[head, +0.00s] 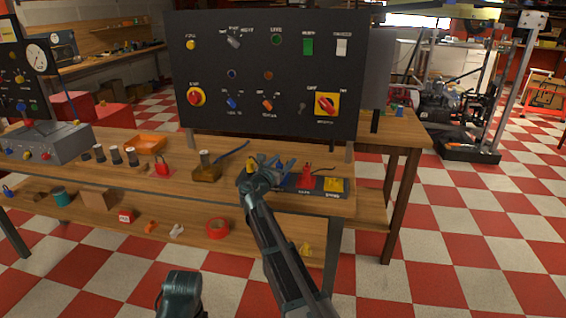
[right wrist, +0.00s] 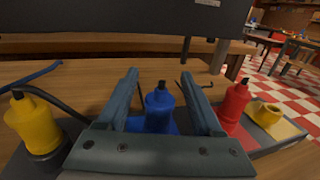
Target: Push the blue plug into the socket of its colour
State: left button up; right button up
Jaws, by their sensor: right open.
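The blue plug (right wrist: 158,108) stands upright between the two fingers of my right gripper (right wrist: 168,88), which is open around it. Blue also shows around its foot; whether this is a socket, and how deep the plug sits, is hidden by the gripper. In the head view my right gripper (head: 270,167) is over the left part of a dark socket board (head: 308,192) on the bench. The red plug (right wrist: 234,105) stands upright right of the gripper. The yellow plug (right wrist: 33,122) stands in a dark holder at left. A yellow socket (right wrist: 265,113) is empty at right.
A large black switch panel (head: 265,115) rises behind the board. Left on the bench (head: 225,190) are a brown block with a cylinder (head: 206,168), an orange tray (head: 147,143) and a grey control box (head: 45,142). Cables lie behind the plugs.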

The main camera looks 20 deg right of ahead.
jog(key=v, duration=1.3)
jog(key=shift+s+a, duration=0.25)
jog(key=shift+s, duration=0.1)
jog(key=s+a+m+g+y+p, duration=0.4)
jog(key=s+m+p, duration=0.3)
jog(key=s, duration=0.3)
jog(key=s+a+m+g+y+p, duration=0.4)
jog(key=s+a+m+p, duration=0.3)
jog(key=s, duration=0.4)
jog(key=s+a+m+g+y+p, duration=0.4)
jog(key=s+m+p, duration=0.3)
jog(key=s, duration=0.4)
jog(key=shift+a+m+p, duration=0.35)
jog(key=shift+a+m, duration=0.55)
